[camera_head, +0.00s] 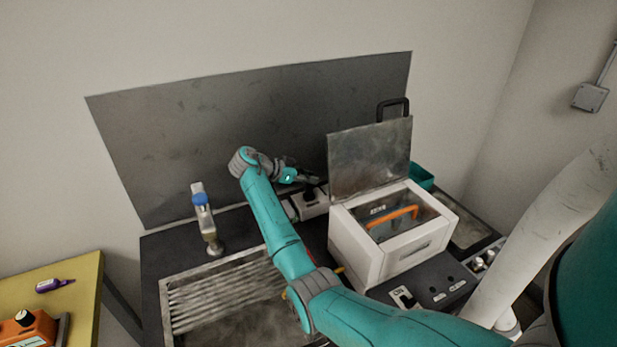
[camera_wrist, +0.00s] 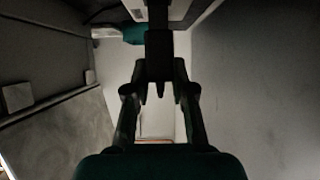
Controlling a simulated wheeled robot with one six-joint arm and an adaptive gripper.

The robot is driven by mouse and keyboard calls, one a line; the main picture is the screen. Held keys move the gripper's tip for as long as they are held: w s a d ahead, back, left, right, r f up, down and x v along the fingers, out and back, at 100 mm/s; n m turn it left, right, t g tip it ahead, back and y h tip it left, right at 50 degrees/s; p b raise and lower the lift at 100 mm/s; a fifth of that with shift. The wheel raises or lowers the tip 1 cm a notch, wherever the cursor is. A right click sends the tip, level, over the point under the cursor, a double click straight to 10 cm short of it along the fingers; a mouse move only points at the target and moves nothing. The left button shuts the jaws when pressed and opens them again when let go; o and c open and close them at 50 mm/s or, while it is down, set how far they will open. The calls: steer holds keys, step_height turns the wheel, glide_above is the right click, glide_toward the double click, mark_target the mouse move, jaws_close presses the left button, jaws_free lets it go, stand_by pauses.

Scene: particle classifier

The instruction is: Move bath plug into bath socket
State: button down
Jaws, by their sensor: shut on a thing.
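My gripper (camera_head: 312,180) is at the far end of my teal arm, in front of the grey back panel and left of the bath's raised lid. It is shut on a small dark piece, which I take to be the bath plug (camera_head: 309,191), just over a white socket box (camera_head: 312,205) at the back of the counter. I cannot tell whether the plug is in the socket. The white bath (camera_head: 385,255) stands right of the socket box.
The bath's metal lid (camera_head: 370,158) stands open, with an orange handle (camera_head: 392,216) inside the bath. A tap (camera_head: 205,220) and a ribbed sink (camera_head: 215,290) are on the left.

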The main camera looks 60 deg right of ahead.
steer(key=shift+f, duration=1.35)
steer(key=c, duration=0.9)
jaws_free()
steer(key=v, duration=0.7)
steer(key=shift+a, duration=0.2)
steer(key=shift+w, duration=0.1)
